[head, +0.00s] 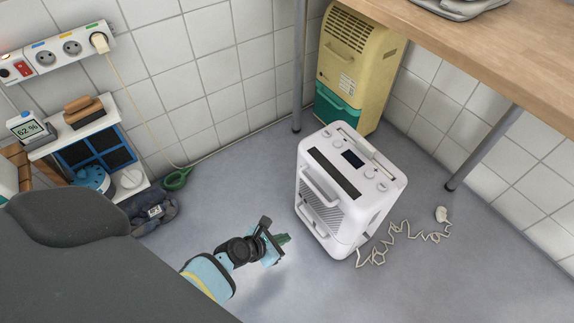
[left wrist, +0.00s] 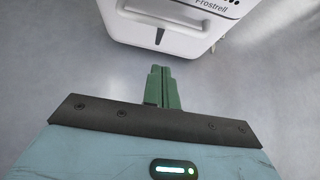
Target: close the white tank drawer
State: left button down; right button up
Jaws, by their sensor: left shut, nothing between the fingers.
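A white dehumidifier-like unit (head: 377,207) stands on the floor right of centre in the head view, with a dark strip, knobs and a small display on top. A side with a handle and grille faces left. In the left wrist view, a rounded white front (left wrist: 190,42) with a dark upright slot shows at the top and looks like the tank drawer; how far it stands out I cannot tell. My left gripper (head: 285,239) is low, just left of the unit's lower part and apart from it. Its green fingers (left wrist: 162,88) are shut and empty, pointing at the white front. My right gripper is not in view.
A yellow unit with a green lower part (head: 337,108) stands behind, under the wooden worktop (head: 500,50). A white cord (head: 395,238) lies on the floor at right. A metal leg (head: 484,147) stands beyond it. Grey floor left of the unit is clear.

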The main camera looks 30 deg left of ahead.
pick_arm(q)
jog(key=p+v, duration=0.2)
jog(key=v, duration=0.4)
jog(key=shift+p, duration=0.4)
jog(key=shift+s, duration=0.15)
